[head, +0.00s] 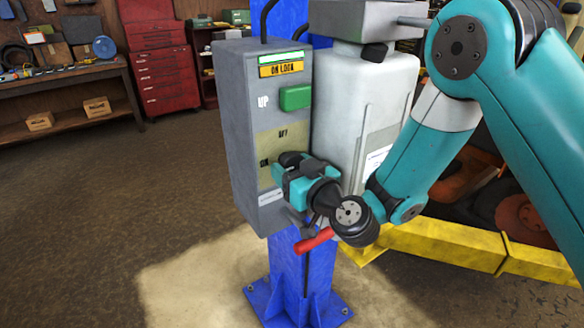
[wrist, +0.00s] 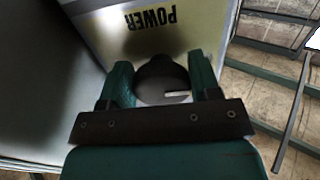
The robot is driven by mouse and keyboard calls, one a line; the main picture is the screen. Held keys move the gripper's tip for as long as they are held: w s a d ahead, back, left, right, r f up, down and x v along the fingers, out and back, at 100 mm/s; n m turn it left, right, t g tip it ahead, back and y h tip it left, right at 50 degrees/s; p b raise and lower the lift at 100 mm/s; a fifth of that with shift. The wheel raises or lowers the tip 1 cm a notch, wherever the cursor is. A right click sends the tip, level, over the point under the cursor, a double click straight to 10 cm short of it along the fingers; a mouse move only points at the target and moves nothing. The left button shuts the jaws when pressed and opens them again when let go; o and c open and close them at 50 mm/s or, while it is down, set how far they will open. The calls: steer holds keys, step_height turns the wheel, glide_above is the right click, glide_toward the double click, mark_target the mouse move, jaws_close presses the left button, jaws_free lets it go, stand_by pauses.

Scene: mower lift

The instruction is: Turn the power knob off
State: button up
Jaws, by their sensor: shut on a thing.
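The power knob (wrist: 160,72) is a dark round knob on the yellowish panel of the grey control box (head: 243,130). In the wrist view it sits between my two teal fingers, below the upside-down word POWER, and a pale mark on it points right. My gripper (head: 291,170) is shut on the knob, at the lower front of the box. In the head view the gripper hides most of the knob. An "ON" label (head: 264,162) shows left of the gripper, and a label that seems to read "OFF" (head: 283,132) shows above it.
A green button (head: 295,97) and an "UP" label are higher on the box. A white tank (head: 370,100) stands close at its right. A red handle (head: 314,240) is below my gripper, by the blue post (head: 288,275). Yellow beams (head: 450,245) lie at right.

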steer(key=m, duration=0.4)
steer(key=shift+a+r, duration=0.1)
steer(key=shift+r, duration=0.05)
steer(key=m, duration=0.5)
steer(key=shift+s+a+r+p, duration=0.1)
steer(key=shift+p, duration=0.25)
steer(key=m, duration=0.4)
steer(key=shift+r+m, duration=0.1)
steer(key=shift+m, duration=0.2)
steer(key=shift+a+r+m+p, duration=0.15)
steer(key=shift+m+p, duration=0.3)
steer(key=shift+m, duration=1.75)
steer(key=o, duration=0.9)
steer(key=shift+c, duration=0.2)
steer(key=shift+s, duration=0.1)
